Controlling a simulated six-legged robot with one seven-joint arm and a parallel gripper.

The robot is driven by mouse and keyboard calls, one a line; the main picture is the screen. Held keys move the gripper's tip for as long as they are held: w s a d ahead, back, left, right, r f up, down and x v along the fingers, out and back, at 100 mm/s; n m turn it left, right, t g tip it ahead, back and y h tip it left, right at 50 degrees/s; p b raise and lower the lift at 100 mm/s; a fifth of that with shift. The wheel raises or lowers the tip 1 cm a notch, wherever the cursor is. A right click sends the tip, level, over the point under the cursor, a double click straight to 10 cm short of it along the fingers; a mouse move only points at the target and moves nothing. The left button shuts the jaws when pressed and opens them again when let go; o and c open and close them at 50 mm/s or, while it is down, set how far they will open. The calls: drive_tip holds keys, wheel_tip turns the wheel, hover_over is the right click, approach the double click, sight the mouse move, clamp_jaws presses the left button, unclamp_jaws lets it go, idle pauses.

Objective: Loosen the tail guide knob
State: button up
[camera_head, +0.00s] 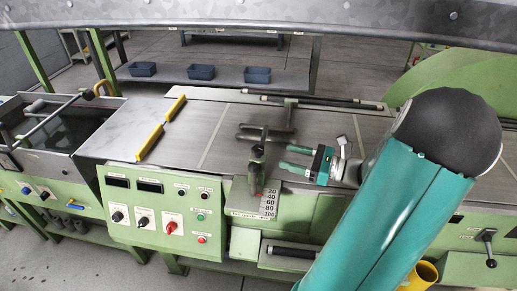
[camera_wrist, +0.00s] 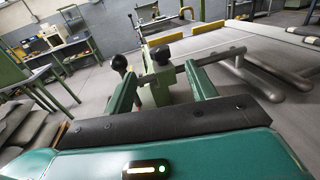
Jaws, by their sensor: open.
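The tail guide (camera_head: 268,133) is a grey bar frame on the belt table, joined to a dark post above a scale plate (camera_head: 268,206) marked 20 to 100. A dark knob (camera_head: 257,153) sits on the post. In the wrist view a black knob (camera_wrist: 160,55) shows at the clamp, with a rod running right to the guide bars (camera_wrist: 265,75). My gripper (camera_head: 287,159) is open, just right of the post, fingers pointing left at it. In the wrist view the post lies beyond and between my fingertips (camera_wrist: 160,74); I see no contact.
A black ball-topped lever (camera_wrist: 119,64) stands left of the clamp in the wrist view. The control panel (camera_head: 160,215) with switches and buttons is at front left. The belt right of the guide is mostly clear.

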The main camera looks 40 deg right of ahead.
sight(258, 148)
drive_tip(key=x, duration=1)
drive_tip(key=shift+w+a, duration=0.1)
drive_tip(key=shift+c, duration=0.3)
drive_tip(key=c, duration=0.9)
